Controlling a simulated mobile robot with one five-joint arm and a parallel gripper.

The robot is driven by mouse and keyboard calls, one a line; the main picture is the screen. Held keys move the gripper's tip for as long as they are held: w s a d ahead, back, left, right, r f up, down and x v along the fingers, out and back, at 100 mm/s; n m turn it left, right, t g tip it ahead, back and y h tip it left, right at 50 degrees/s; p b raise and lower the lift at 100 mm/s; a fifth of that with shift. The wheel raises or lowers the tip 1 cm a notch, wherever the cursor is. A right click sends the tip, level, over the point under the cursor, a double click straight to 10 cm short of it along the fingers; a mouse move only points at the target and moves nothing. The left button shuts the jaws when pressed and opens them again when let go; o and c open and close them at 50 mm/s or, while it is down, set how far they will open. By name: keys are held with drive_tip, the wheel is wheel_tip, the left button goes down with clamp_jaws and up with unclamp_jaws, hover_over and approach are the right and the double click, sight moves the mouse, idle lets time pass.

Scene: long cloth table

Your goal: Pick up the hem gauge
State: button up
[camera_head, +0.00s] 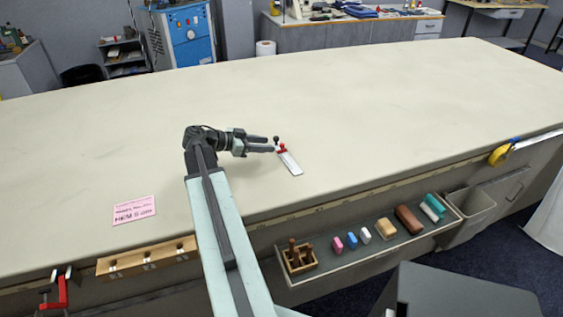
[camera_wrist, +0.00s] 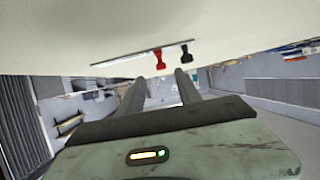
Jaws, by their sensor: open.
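The hem gauge (camera_head: 290,162) lies on the cream table top (camera_head: 400,100), a thin white strip with a red slider and a black knob at its far end. My gripper (camera_head: 274,145) is open, low over the table, its fingertips at the left of the gauge's red and black end. In the wrist view the gauge (camera_wrist: 140,54) shows as a thin strip along the table surface, its red and black parts just beyond my fingertips (camera_wrist: 160,76). The fingers are apart with nothing held between them. I cannot tell whether a fingertip touches the gauge.
A pink paper slip (camera_head: 134,209) lies at the left front of the table. A tray (camera_head: 345,262) with several coloured blocks hangs along the front edge, beside a grey bin (camera_head: 470,212). A yellow tape (camera_head: 499,154) is at the right edge. The table behind the gauge is clear.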

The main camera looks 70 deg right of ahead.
sight(282, 144)
drive_tip(key=b+x, duration=0.2)
drive_tip(key=x, duration=0.6)
drive_tip(key=shift+w+d+r+b, duration=0.1)
drive_tip(key=shift+b, duration=0.3)
drive_tip(key=shift+r, duration=0.1)
clamp_jaws()
